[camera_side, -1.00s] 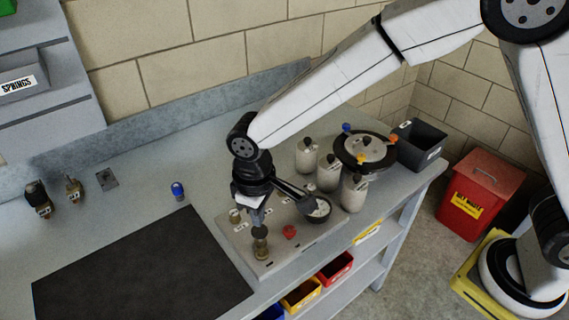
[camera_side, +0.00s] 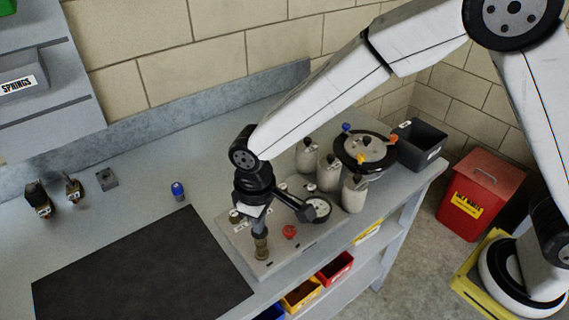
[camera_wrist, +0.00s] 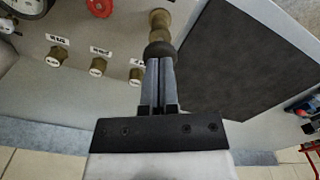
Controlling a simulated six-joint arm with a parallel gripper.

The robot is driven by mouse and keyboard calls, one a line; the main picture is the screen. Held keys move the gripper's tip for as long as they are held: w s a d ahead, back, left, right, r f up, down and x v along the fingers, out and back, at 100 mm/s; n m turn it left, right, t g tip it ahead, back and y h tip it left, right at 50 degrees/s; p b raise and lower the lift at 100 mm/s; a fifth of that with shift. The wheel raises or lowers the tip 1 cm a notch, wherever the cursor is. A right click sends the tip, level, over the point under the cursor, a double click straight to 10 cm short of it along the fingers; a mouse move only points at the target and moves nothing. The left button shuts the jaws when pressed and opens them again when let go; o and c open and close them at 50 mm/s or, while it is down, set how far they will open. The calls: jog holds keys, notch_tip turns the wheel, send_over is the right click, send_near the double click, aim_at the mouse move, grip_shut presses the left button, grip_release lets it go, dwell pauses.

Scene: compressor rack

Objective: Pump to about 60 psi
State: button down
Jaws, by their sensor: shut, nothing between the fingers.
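The brass pump (camera_side: 262,250) with its dark round knob stands upright at the front of the grey panel (camera_side: 238,238). In the wrist view the pump's knob (camera_wrist: 158,50) is at the fingertips. My gripper (camera_side: 260,232) points down over the knob, its fingers shut together with nothing between them. In the wrist view my gripper (camera_wrist: 158,64) appears to touch the knob's top. The white-faced gauge (camera_side: 318,207) is on the panel to the right; its reading is too small to tell. A red knob (camera_side: 289,231) sits between pump and gauge.
Labelled brass knobs (camera_wrist: 97,66) line the panel beside the pump. White bottles (camera_side: 354,194) and a round black carrier (camera_side: 365,148) stand behind right. A dark mat (camera_side: 145,270) lies left.

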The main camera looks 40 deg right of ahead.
jog(key=shift+f, duration=1.1)
jog(key=shift+r, duration=2.2)
jog(key=shift+f, duration=0.5)
